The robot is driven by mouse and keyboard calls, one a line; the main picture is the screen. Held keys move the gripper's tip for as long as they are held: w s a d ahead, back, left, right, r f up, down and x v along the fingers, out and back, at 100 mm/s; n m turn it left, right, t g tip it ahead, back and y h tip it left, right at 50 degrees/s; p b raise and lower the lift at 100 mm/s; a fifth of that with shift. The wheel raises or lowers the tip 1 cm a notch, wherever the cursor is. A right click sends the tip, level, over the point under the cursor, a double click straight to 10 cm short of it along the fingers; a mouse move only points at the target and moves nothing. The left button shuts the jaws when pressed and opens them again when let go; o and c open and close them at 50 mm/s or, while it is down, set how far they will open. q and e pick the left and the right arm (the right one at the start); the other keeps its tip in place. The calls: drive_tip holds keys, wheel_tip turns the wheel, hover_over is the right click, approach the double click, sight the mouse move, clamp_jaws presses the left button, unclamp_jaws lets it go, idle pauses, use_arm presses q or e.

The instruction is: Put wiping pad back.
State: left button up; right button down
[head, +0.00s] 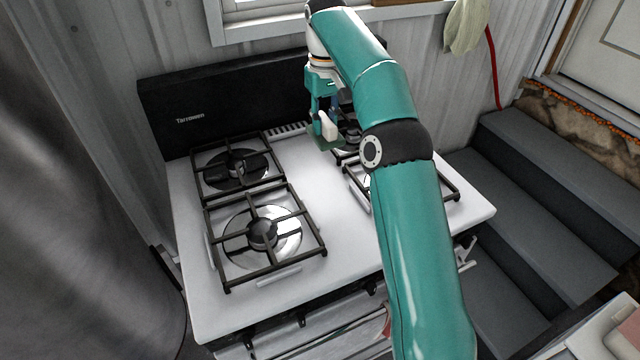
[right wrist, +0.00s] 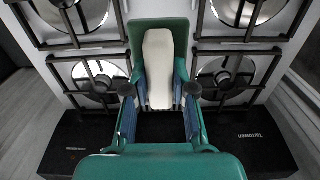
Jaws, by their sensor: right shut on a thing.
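The wiping pad has a cream handle and a flat green base. In the head view the wiping pad (head: 329,128) is toward the back middle of the white stove top (head: 330,214), between the left and right burners. My right gripper (head: 322,112) reaches down there and is shut on the handle. In the right wrist view the wiping pad (right wrist: 158,62) sits between the two fingers of my right gripper (right wrist: 160,95). I cannot tell whether its base touches the stove top. My left gripper is not in view.
Black burner grates (head: 265,235) stand on both sides of the pad. The black back panel (head: 225,100) rises behind it. My right arm hides part of the right burners. Grey steps (head: 545,180) are right of the stove. The strip between the grates is clear toward the front.

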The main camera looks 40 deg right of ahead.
sight(325, 141)
wheel_tip(325, 141, down, 13)
drive_tip(key=b, duration=0.4)
drive_tip(key=shift+r, duration=0.1)
drive_tip(key=shift+s+f, duration=0.1)
drive_tip(key=shift+f, duration=2.3)
drive_tip(key=c, duration=1)
unclamp_jaws()
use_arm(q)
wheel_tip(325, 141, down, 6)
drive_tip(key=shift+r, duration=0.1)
use_arm(e)
drive_tip(key=shift+o, duration=0.2)
use_arm(q)
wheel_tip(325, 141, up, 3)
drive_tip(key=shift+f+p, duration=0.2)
drive_tip(key=shift+p, duration=0.9)
use_arm(e)
wheel_tip(325, 141, up, 12)
